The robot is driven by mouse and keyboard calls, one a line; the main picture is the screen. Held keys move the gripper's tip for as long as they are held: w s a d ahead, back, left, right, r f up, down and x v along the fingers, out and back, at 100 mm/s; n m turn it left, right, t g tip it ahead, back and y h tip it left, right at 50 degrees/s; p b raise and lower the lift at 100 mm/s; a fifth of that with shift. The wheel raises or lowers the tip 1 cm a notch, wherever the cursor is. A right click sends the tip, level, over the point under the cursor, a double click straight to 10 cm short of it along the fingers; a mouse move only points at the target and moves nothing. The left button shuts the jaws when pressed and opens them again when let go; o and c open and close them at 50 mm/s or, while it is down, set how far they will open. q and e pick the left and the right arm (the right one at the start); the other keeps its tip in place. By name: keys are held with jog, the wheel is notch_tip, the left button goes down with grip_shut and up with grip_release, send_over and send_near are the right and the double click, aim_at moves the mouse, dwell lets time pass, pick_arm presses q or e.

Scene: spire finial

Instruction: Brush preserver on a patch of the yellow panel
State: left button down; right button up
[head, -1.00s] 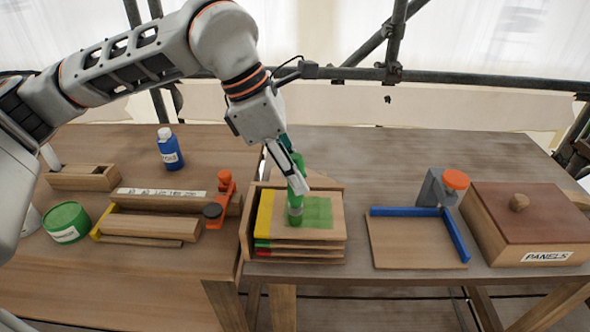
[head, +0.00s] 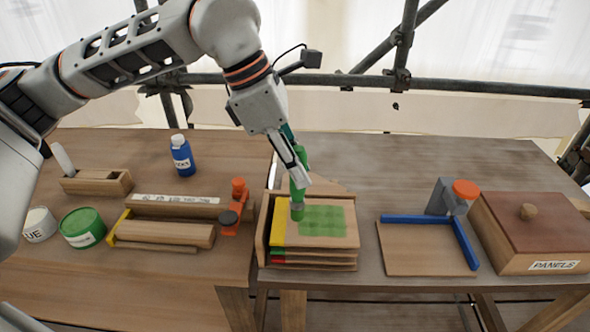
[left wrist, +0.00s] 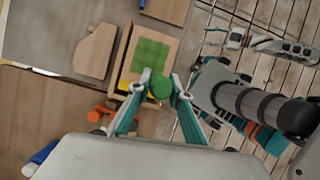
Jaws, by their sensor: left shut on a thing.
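The top panel (head: 345,238), with a yellow left end (head: 279,221), lies on a stack in a wooden rack. A mottled green patch (head: 322,221) covers its middle and also shows in the left wrist view (left wrist: 152,54). My left gripper (head: 301,170) is shut on an upright green brush (head: 298,198), seen end-on in the left wrist view (left wrist: 161,87). The brush's lower end is at the patch's left edge; I cannot tell whether it touches the panel. A green tin (head: 83,228) stands at the left.
A blue bottle (head: 182,157), wooden blocks (head: 165,233) and an orange-topped tool (head: 237,205) stand on the left table. Right of the rack are a board with a blue corner frame (head: 420,245), a grey block with an orange knob (head: 447,199) and a panels box (head: 535,240).

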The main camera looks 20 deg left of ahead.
aim_at(298, 148)
pick_arm(q)
notch_tip(298, 148, up, 2)
jog(key=shift+a+p, duration=0.15)
jog(key=shift+p, duration=0.3)
jog(key=shift+r+p, duration=0.6)
jog(key=shift+r, duration=0.45)
pick_arm(e)
jog(key=r, duration=0.1)
jog(key=w+r, duration=0.1)
jog(key=r, duration=0.1)
jog(key=shift+w+a, duration=0.25)
jog(key=shift+a, duration=0.1)
jog(key=shift+r, duration=0.15)
